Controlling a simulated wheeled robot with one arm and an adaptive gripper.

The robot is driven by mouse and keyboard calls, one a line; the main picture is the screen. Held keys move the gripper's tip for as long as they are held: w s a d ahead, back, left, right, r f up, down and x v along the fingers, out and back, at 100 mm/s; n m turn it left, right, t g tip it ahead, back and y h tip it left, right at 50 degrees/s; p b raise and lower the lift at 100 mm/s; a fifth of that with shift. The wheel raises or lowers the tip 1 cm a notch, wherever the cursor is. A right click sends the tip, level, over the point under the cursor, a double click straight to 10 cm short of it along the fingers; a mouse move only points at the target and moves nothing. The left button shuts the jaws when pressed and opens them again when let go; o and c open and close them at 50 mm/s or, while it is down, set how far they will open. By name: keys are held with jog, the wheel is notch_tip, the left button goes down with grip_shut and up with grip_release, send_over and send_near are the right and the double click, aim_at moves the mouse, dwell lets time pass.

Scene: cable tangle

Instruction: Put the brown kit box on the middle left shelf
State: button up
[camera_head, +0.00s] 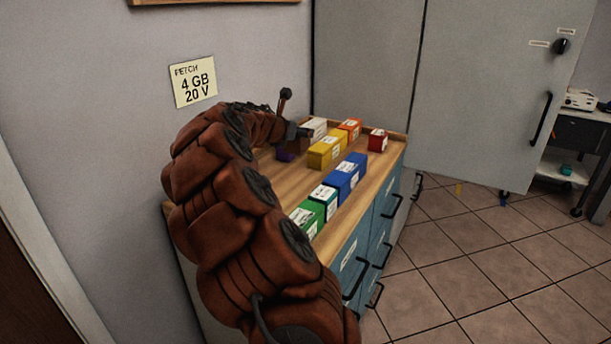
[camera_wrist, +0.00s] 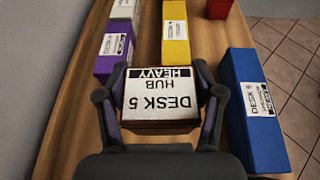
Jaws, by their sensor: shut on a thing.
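The brown kit box (camera_wrist: 160,126) is in the middle of the wrist view, with a white top label reading "DESK 5 HUB" and a black "HEAVY" strip. My gripper (camera_wrist: 160,88) is shut on it, one finger on each side. The box is over the wooden top; I cannot tell whether it touches the wood. I do not see a shelf that I can identify as the middle left shelf.
The wooden top (camera_wrist: 80,122) carries a purple box (camera_wrist: 113,50), yellow box (camera_wrist: 175,40), blue box (camera_wrist: 253,105), red box (camera_head: 378,140), orange box (camera_head: 351,127) and green box (camera_head: 306,218). A wall is at left. Grey doors (camera_head: 480,80) stand behind; tiled floor (camera_head: 480,260) is clear at right.

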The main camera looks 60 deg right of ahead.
jog(key=shift+s+d+f+b, duration=0.25)
jog(key=shift+f, duration=1.4)
jog(key=shift+s+d+f+b, duration=0.2)
jog(key=shift+d+f+b, duration=0.1)
jog(key=shift+f, duration=1.3)
jog(key=shift+s+d+f+b, duration=0.2)
jog(key=shift+s+d+f, duration=0.05)
jog(key=shift+f, duration=1.4)
jog(key=o, duration=1.6)
jog(key=shift+f, duration=0.1)
